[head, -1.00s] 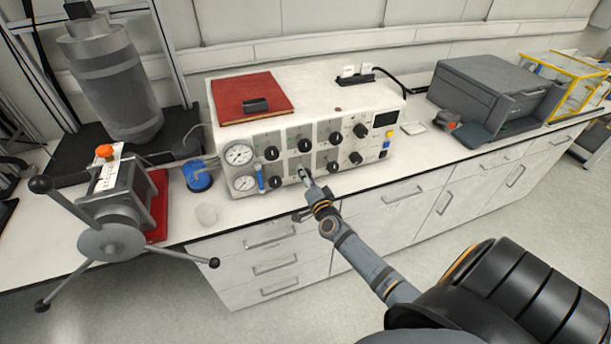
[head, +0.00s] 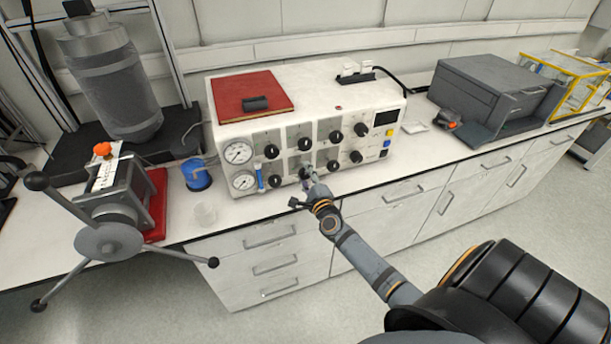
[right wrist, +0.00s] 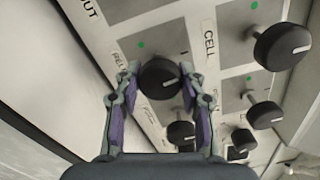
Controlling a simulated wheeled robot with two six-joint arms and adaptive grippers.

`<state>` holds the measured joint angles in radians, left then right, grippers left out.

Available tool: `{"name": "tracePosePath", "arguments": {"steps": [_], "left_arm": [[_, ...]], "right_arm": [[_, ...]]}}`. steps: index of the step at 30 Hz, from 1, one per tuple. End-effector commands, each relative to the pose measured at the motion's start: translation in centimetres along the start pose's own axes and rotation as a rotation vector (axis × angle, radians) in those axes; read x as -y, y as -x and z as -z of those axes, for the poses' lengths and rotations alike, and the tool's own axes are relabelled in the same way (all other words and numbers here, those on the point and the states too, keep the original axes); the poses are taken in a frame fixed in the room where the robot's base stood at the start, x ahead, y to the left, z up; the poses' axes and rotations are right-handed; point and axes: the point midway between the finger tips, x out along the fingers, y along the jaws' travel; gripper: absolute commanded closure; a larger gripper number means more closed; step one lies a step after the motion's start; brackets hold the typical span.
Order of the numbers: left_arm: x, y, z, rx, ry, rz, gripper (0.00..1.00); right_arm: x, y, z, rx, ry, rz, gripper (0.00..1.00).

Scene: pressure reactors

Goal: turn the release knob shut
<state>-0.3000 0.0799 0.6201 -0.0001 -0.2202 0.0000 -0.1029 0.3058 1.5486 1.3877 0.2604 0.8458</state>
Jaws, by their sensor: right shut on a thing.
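The release knob (right wrist: 158,78) is a round black knob with a pale pointer line on its face. In the right wrist view it sits between the two fingertips of my right gripper (right wrist: 159,82), which is shut on it from both sides. A partly covered label starting "REL" is beside it, and a green dot is on the panel near it. In the head view my right gripper (head: 307,178) is against the lower row of knobs on the white control unit (head: 345,98), hiding the knob it holds. My left gripper is out of view.
Other black knobs, one by the label "CELL" (right wrist: 210,40), stand close to the gripper. Two gauges (head: 238,153) are on the panel's left. A hand-wheel device (head: 112,240) stands left, a grey machine (head: 490,95) right. Floor in front of the drawers is free.

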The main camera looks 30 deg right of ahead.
Motion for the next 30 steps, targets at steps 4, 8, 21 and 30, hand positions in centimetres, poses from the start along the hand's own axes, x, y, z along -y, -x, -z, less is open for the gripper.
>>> {"name": "tracePosePath", "arguments": {"steps": [4,8,21,30], "left_arm": [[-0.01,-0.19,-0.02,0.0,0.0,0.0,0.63],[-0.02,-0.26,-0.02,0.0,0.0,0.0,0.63],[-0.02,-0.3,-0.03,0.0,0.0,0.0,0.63],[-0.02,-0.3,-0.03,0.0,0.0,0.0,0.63]], "right_arm": [[-0.14,0.04,0.07,-0.001,-0.069,-0.002,0.91],[-0.13,0.05,0.06,-0.001,-0.11,-0.002,0.91],[-0.14,0.05,0.06,-0.001,-0.147,-0.003,0.91],[-0.13,0.05,0.05,-0.001,-0.146,-0.002,0.42]]}}
